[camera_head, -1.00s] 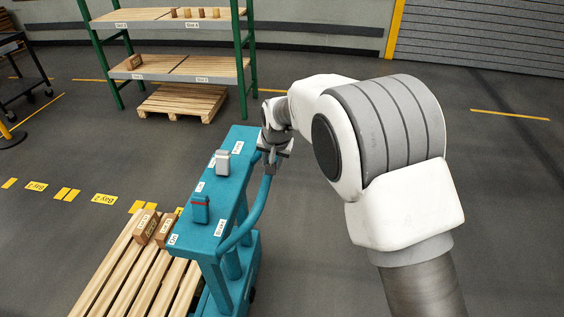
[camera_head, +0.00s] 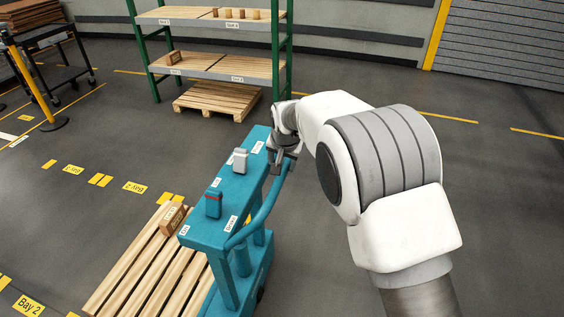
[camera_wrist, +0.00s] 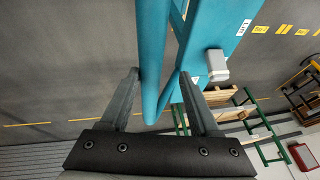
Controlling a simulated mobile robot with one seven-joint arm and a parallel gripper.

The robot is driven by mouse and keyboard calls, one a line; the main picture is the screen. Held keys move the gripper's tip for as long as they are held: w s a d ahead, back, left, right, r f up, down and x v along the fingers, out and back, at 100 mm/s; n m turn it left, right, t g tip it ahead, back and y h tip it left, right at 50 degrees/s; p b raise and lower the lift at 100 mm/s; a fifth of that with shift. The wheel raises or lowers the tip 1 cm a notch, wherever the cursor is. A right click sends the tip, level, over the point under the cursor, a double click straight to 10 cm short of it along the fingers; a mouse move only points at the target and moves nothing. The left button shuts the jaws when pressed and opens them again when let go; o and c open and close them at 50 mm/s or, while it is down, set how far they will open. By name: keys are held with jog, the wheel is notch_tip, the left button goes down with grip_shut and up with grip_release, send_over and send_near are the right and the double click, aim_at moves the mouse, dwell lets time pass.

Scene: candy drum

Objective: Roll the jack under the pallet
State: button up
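The teal jack (camera_head: 205,240) stands upright in the middle of the head view, with a long labelled top and a curved handle bar (camera_head: 262,215) on its right side. A slatted wooden pallet (camera_head: 128,272) lies low on the floor at its left, touching or nearly touching the jack in the picture. The jack's forks are hidden. My gripper (camera_head: 284,160) is at the far upper end of the handle.
A small brown box (camera_head: 172,217) sits on the pallet. A green-posted shelf (camera_head: 230,66) stands at the back, with another pallet (camera_head: 217,99) under it. A black cart (camera_head: 62,75) and yellow post (camera_head: 30,80) stand at left. Open floor lies left and right.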

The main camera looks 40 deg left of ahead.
jog(key=shift+s+a+r, duration=0.1)
jog(key=shift+s+a, duration=0.05)
jog(key=shift+s+r, duration=0.1)
jog(key=shift+r, duration=0.35)
jog(key=b+v, duration=0.1)
jog(key=v, duration=1.5)
jog(key=shift+d, duration=0.35)
jog(key=shift+r, duration=0.15)
